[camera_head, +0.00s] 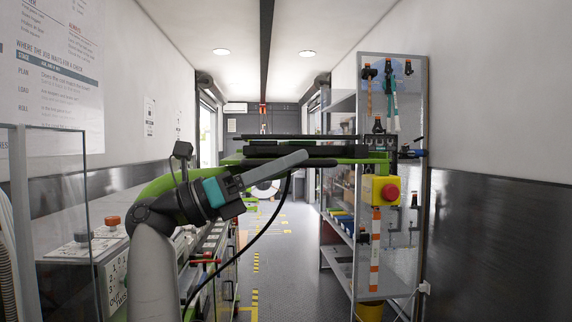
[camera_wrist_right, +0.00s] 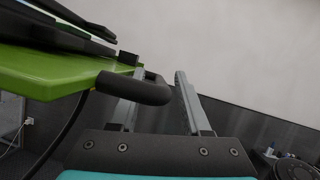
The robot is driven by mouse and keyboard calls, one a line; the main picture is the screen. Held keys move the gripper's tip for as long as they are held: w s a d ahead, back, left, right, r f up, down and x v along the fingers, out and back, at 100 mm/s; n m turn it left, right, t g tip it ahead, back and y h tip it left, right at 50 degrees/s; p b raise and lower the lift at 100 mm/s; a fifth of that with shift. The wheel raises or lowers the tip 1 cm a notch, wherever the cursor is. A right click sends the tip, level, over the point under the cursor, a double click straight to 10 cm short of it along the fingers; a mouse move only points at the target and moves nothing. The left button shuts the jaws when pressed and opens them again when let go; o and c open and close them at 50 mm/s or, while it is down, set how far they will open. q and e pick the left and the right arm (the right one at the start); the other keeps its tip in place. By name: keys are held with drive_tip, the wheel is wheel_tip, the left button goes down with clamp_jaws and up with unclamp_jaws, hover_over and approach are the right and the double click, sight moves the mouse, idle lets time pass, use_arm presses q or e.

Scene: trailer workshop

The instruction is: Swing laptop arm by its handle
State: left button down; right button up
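The laptop (camera_head: 325,150), dark and seen nearly edge-on, lies on a green tray (camera_head: 232,159) in the middle of the head view. The tray's green edge (camera_wrist_right: 62,80) fills the upper left of the right wrist view. A black rounded handle (camera_wrist_right: 135,90) sticks out from the tray. My right gripper (camera_head: 298,160) is open under the tray edge. In the wrist view, one finger is partly hidden behind the handle; the other stands to its right with a clear gap. Whether the hidden finger touches the handle cannot be told. My left gripper is out of view.
A shelf rack (camera_head: 405,200) with hanging tools and a yellow box with a red button (camera_head: 391,192) stands right. A bench with knobs (camera_head: 85,250) and a clear panel stands left. A black cable (camera_head: 262,228) hangs below the tray. The aisle floor (camera_head: 285,275) is clear.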

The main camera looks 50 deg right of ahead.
drive_tip(key=b+v, duration=0.1)
drive_tip(key=v, duration=1.4)
drive_tip(key=shift+b, duration=0.3)
drive_tip(key=shift+w+a, duration=0.1)
